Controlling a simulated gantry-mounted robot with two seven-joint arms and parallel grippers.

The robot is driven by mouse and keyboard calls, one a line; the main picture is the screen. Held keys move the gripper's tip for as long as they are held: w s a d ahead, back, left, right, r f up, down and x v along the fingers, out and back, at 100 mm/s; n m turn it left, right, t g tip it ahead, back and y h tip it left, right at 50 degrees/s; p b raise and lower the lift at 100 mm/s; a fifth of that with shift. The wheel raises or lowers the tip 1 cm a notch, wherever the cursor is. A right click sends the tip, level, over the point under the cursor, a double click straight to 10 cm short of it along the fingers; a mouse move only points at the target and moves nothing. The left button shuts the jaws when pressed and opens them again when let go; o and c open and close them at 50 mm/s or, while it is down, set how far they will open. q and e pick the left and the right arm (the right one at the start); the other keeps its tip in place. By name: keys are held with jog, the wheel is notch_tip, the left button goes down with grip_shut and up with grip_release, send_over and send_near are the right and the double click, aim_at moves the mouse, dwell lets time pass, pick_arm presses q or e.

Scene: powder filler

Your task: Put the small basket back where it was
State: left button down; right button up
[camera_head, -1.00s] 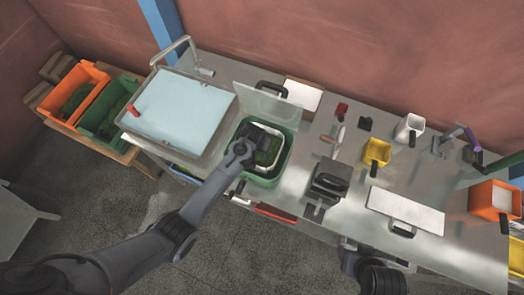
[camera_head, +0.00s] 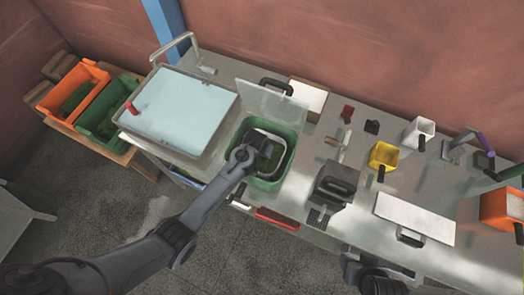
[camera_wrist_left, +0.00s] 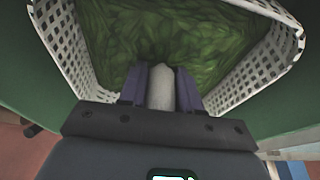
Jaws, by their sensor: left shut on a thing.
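The small basket (camera_head: 285,150) is white, with perforated walls and green leafy contents. It sits inside the opening of a green bin (camera_head: 266,184) set in the worktop. In the left wrist view the basket (camera_wrist_left: 74,50) fills the upper middle, with green bin walls around it. My left gripper (camera_head: 262,154) is at the basket. In the left wrist view its fingers (camera_wrist_left: 160,88) are shut on a pale upright piece that looks like the basket's grip. The basket's lower part is hidden. Only a dark piece of my right arm shows at the bottom edge; its gripper is not seen.
A clear raised lid (camera_head: 270,107) is behind the bin. A dark device (camera_head: 334,186) stands close to its right, then a yellow scoop (camera_head: 384,155) and a white tray (camera_head: 415,217).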

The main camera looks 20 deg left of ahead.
pick_arm(q)
jog(key=shift+f, duration=0.1)
jog(key=c, duration=0.8)
grip_release()
jog(key=v, duration=1.2)
jog(key=s+a+r, duration=0.1)
jog(key=s, duration=0.7)
jog(key=s+a+r+m, duration=0.1)
jog(key=s+a+r, duration=0.1)
jog(key=s, duration=0.6)
jog(key=s+a+r+m, duration=0.1)
jog(key=s+a+r, duration=0.1)
jog(key=s, duration=0.6)
jog(key=shift+s+a, duration=0.25)
jog(key=shift+s, duration=0.15)
